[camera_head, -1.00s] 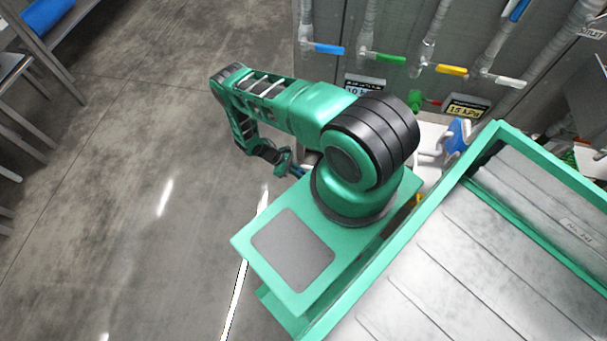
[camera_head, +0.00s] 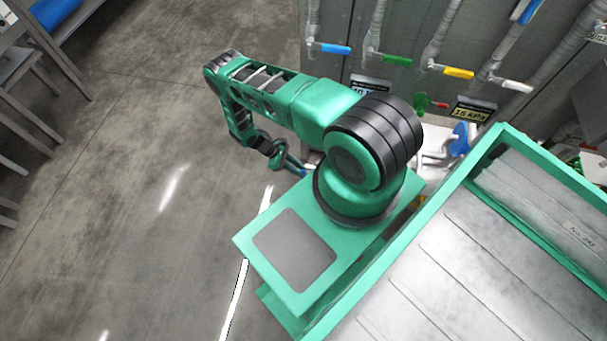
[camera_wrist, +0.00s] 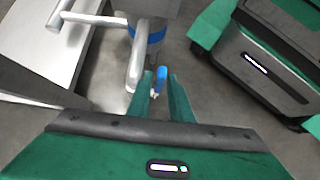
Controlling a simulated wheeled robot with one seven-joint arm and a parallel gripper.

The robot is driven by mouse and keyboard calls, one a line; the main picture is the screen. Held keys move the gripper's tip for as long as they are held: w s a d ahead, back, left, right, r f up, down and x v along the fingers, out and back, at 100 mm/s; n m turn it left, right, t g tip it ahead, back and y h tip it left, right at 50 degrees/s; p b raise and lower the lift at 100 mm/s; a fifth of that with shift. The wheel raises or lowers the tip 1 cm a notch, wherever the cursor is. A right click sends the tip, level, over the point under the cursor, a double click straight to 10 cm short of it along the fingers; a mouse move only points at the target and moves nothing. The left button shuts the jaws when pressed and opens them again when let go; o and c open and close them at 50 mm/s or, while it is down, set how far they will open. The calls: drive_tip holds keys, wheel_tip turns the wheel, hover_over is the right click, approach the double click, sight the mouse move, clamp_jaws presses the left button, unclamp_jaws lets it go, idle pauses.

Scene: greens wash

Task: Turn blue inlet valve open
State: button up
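In the wrist view a blue valve handle (camera_wrist: 161,78) shows between the tips of my gripper (camera_wrist: 161,92). The two green fingers are apart, one on each side of the handle, with thin gaps visible; contact cannot be told. A grey pipe with a blue band (camera_wrist: 155,36) stands just beyond it. In the head view my gripper (camera_head: 292,166) is low beside my base, small and partly hidden by my arm. Another blue handle (camera_head: 336,48) is on the wall pipes at the top.
Green (camera_head: 394,59), yellow (camera_head: 458,72) and white (camera_head: 517,85) handles line the wall. In the wrist view a grey metal bench (camera_wrist: 35,50) is at left and a green-and-black unit (camera_wrist: 265,65) at right. Open concrete floor (camera_head: 130,220) lies to the left.

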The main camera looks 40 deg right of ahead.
drive_tip(key=v, duration=0.6)
idle(0.4)
